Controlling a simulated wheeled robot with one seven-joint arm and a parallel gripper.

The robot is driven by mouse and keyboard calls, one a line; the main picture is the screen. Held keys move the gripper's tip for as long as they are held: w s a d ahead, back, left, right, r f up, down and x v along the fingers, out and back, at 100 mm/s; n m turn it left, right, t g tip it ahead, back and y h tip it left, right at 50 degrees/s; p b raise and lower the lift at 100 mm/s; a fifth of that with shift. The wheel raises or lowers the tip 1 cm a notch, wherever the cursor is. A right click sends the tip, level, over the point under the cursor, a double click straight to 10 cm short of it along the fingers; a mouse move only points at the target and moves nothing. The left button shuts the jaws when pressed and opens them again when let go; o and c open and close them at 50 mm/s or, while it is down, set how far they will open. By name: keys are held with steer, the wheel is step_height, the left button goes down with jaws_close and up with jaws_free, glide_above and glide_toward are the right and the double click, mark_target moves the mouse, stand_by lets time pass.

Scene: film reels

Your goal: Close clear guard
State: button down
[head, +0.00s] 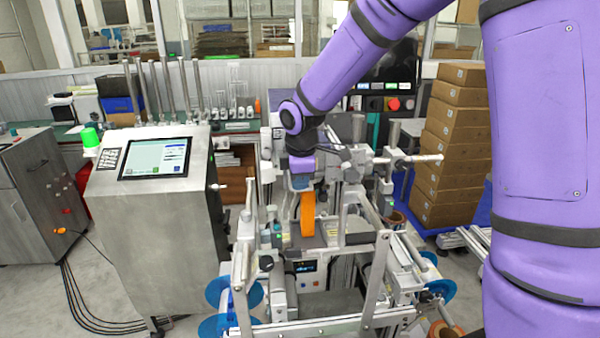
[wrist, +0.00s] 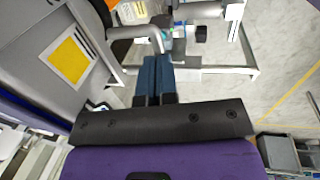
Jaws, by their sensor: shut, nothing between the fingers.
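My gripper (head: 300,182) is over the middle of the reel machine, at the end of my purple arm. In the wrist view its two blue fingers (wrist: 157,62) lie side by side, shut, with nothing held. A curved grey handle (wrist: 135,33) is just beyond the fingertips; I cannot tell whether they touch it. A pale metal frame (head: 376,275) stands at the machine's near side, with a crossbar low in front. It may be the clear guard's frame, but no clear pane can be made out, so how far the guard is open cannot be told.
Blue reels (head: 220,290) sit low on the machine's near side. A steel console with a screen (head: 155,158) stands left. Stacked cartons (head: 450,150) stand behind right. Open floor lies at front left.

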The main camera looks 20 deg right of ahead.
mark_target(301, 198)
steer(key=shift+f, duration=0.1)
step_height(301, 198, down, 4)
steer(key=shift+r, duration=0.2)
steer(key=shift+s+f, duration=0.2)
steer(key=shift+f, duration=0.3)
